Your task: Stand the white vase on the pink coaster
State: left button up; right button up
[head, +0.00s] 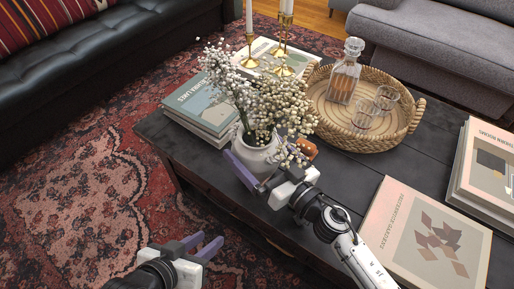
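The white vase (256,156) stands upright on the dark coffee table, with white blossom sprays (262,103) rising from it. I cannot make out a pink coaster. My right gripper (262,172) is at the vase's near side. One purple finger lies along the vase's lower left. The other finger is hidden by the flowers and the gripper body, so its grip on the vase is unclear. My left gripper (209,239) is open and empty, over the rug in front of the table.
The coffee table (346,165) also holds a book stack (203,104) behind the vase, brass candlesticks (283,62), and a wicker tray (398,132) with a decanter (343,75) and glasses. An orange-brown object (307,148) is beside the vase. Books (425,240) lie at right.

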jog(key=shift+r, duration=0.25)
jog(key=p+v, duration=0.1)
jog(key=v, duration=1.1)
jog(key=shift+d+f, duration=0.1)
